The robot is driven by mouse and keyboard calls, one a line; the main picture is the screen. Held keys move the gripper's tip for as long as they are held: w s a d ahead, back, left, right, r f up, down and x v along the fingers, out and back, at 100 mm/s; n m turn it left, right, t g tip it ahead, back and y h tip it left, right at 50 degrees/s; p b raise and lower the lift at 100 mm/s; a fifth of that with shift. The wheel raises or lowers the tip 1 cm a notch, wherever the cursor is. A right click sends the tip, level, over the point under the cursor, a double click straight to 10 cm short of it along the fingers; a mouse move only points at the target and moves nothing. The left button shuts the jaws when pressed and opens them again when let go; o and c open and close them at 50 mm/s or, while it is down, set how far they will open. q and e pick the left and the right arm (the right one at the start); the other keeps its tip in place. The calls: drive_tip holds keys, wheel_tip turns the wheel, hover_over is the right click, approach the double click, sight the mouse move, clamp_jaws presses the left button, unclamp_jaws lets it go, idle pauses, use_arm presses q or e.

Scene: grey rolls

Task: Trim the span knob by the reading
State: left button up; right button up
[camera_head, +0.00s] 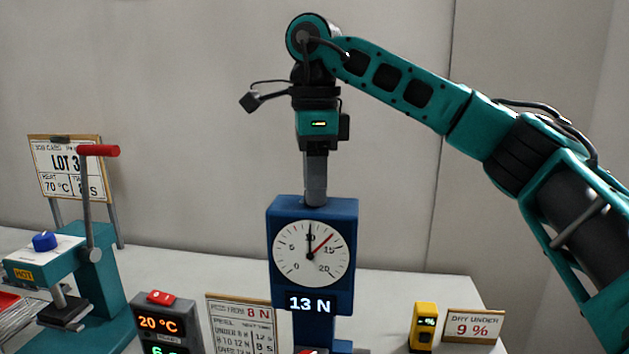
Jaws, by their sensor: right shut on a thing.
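The blue force gauge (313,205) stands upright on the table in the middle. Its round white dial (290,253) runs from 0 to 20. A black needle points straight up near 10 and a red pointer leans right between 10 and 15. The display (310,304) below reads 13 N. My right gripper (316,198) points straight down on the gauge's top, its fingers closed together there. The span knob itself is hidden, apparently between the fingers. My left gripper is out of view.
A teal press (95,275) with a red-handled lever stands at left before a job card (68,170). A dark box (165,318) reads 20 °C. A sign (242,322) mentions 8 N. At right are a yellow meter (424,326) and a "DRY UNDER 9 %" card (473,325).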

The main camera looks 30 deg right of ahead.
drive_tip(key=o, duration=1.1)
drive_tip(key=shift+c, duration=0.2)
drive_tip(key=shift+r, duration=0.15)
wheel_tip(320, 180, up, 13)
drive_tip(key=shift+f, duration=0.2)
